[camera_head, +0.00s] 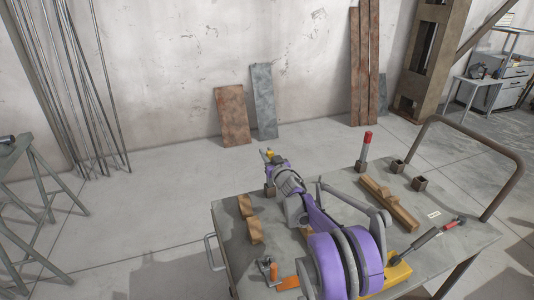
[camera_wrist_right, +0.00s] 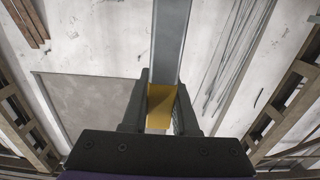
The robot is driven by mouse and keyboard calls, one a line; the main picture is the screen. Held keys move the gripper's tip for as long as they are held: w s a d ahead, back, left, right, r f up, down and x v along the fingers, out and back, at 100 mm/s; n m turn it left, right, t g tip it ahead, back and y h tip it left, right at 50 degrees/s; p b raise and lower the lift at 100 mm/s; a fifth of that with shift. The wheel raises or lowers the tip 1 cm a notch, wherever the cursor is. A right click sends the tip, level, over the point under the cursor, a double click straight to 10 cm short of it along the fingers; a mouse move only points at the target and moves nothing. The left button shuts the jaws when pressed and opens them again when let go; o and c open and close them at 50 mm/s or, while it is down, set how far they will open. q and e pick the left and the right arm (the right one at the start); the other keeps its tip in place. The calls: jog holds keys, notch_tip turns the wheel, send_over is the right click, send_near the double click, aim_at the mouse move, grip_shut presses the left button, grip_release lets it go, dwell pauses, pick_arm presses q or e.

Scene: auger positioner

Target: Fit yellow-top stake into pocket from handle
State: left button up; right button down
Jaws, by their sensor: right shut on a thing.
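The yellow-top stake is held in my right gripper (camera_head: 271,159). Two empty square pockets (camera_head: 397,166) (camera_head: 420,183) stand near the brown cart handle (camera_head: 515,160). A red-top stake (camera_head: 367,140) stands upright in another pocket (camera_head: 361,166). A pocket (camera_head: 269,189) shows partly below my right gripper. My left gripper is not in view.
My purple arm hides the cart's middle.

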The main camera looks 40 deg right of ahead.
jog(key=shift+f, duration=0.25)
jog(key=c, duration=0.6)
grip_release()
jog(key=v, duration=1.1)
jog(key=shift+w+d+r, duration=0.1)
